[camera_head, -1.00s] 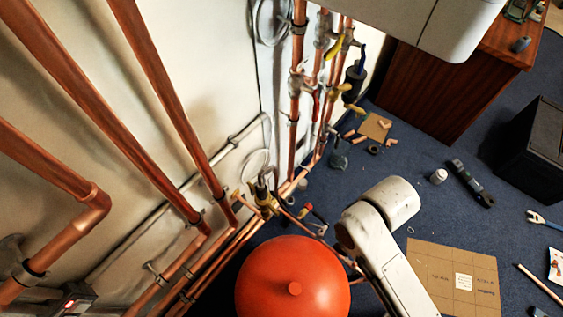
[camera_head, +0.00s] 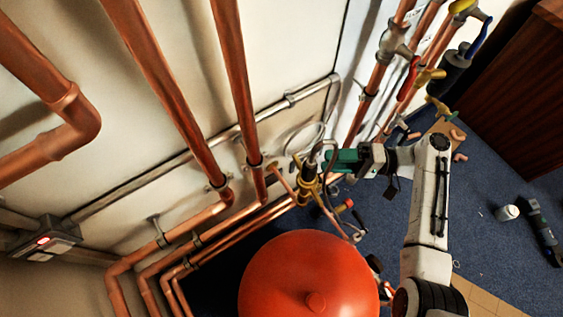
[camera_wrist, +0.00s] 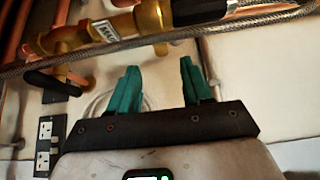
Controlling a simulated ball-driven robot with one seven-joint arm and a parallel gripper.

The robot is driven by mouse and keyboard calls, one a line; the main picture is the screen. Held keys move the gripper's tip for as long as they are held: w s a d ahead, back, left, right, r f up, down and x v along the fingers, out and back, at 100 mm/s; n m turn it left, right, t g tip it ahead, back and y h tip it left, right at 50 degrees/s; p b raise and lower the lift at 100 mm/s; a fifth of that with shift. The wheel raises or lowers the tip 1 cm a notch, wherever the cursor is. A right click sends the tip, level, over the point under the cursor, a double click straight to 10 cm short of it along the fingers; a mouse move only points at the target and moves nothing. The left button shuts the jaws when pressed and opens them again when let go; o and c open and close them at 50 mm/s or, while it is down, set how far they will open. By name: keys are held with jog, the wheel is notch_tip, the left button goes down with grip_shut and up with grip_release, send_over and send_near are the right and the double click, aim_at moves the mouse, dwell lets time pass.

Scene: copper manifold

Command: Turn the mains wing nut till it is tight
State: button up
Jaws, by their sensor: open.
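A brass valve assembly (camera_head: 308,188) with a dark upper part stands by the wall behind the red vessel in the head view. In the wrist view its brass body (camera_wrist: 105,30) lies across the top, beyond my fingertips, with a braided hose (camera_wrist: 200,32) crossing it. A black wing-shaped handle (camera_wrist: 52,84) sits on a brass fitting at the left; I cannot tell whether it is the mains wing nut. My gripper (camera_head: 343,161) is just right of the assembly. In the wrist view its green fingers (camera_wrist: 160,80) are apart, with nothing between them.
The red vessel (camera_head: 308,275) stands in front of the valve. Copper pipes (camera_head: 235,80) run down the wall at left, and more pipes with valves (camera_head: 395,45) stand at the back right. Sockets (camera_wrist: 43,145) show in the wrist view.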

aim_at(299, 161)
jog(key=a, duration=1.1)
grip_shut()
dwell(0.4)
